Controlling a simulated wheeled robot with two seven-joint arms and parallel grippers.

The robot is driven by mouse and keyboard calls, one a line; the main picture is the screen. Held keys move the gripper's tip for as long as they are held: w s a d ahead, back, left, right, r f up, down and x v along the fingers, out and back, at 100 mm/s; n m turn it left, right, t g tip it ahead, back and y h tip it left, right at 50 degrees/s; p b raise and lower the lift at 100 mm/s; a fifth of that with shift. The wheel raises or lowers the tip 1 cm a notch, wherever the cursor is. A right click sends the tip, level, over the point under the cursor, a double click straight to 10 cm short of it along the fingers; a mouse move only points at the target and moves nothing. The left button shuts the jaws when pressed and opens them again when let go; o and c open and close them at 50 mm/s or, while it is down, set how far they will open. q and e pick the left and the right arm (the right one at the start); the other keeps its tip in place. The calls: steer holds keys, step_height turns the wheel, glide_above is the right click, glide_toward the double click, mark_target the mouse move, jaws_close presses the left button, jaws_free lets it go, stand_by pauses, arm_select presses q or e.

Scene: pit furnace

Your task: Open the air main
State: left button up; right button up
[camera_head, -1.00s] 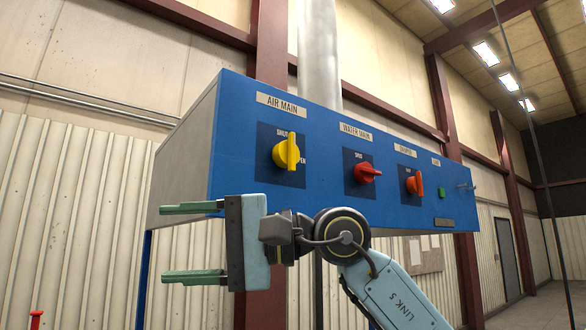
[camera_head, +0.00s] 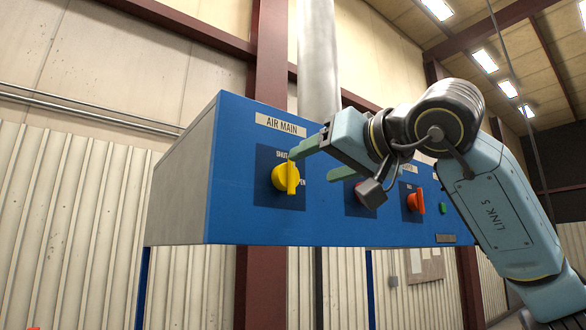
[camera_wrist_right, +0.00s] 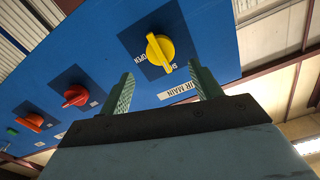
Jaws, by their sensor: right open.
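The air main knob (camera_head: 286,178) is a yellow rotary handle on the blue panel, under the AIR MAIN label (camera_head: 280,125). Its grip bar stands about upright, in line with the SHUT mark above; OPEN is printed to its right. My right gripper (camera_head: 312,165) is open and empty, in front of the panel, just up and right of the knob. In the right wrist view, the knob (camera_wrist_right: 158,50) appears beyond and roughly between the two green fingertips (camera_wrist_right: 163,76). I see no contact. My left gripper is out of view.
The blue control box (camera_head: 230,215) also carries a red water main knob (camera_head: 364,196), partly hidden by my right gripper, and an orange knob (camera_head: 415,202). A green button (camera_head: 443,209) sits further right. A grey pipe (camera_head: 319,60) rises behind the box.

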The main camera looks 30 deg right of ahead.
mark_target(294, 173)
steer(key=w, duration=0.2)
steer(key=w+p, duration=0.1)
steer(key=w, duration=0.4)
steer(key=shift+w+a+p, duration=0.3)
steer(key=shift+p, duration=0.05)
steer(key=shift+c, duration=0.4)
steer(key=c, duration=0.9)
